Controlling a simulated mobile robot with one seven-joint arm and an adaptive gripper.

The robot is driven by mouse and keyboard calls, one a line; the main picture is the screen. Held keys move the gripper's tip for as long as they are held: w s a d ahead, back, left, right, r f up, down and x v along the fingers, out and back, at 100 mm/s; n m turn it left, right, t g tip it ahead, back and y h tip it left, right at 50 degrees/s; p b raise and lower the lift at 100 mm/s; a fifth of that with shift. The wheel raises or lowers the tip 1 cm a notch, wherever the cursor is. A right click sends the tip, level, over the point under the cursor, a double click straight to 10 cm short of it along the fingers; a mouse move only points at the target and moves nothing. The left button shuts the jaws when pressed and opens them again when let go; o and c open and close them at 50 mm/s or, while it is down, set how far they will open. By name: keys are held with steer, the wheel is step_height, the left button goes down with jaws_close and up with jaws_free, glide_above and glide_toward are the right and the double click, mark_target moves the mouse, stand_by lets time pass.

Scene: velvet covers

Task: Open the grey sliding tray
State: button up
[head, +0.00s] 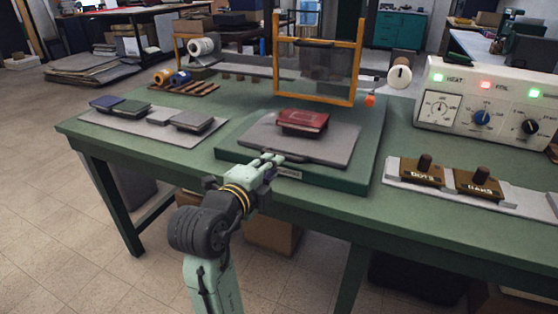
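The grey sliding tray (337,150) lies flat on a raised green base (335,179) on the workbench. A dark handle (300,160) runs along its front edge. A dark red book (303,120) lies on the tray. My gripper (274,159) is at the left end of the handle, at the tray's front edge. Its fingers look close together there, but I cannot tell whether they hold the handle or only sit beside it.
An orange frame (356,73) stands behind the tray. A control box (490,105) with knobs and lights is at the right, with wooden-handled stamps (424,173) before it. Small books (130,108) lie on a grey board at the left.

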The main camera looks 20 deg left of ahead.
steer(key=shift+s+r, duration=0.25)
steer(key=shift+s, duration=0.85)
steer(key=shift+s+r, duration=0.2)
steer(key=shift+s, duration=0.85)
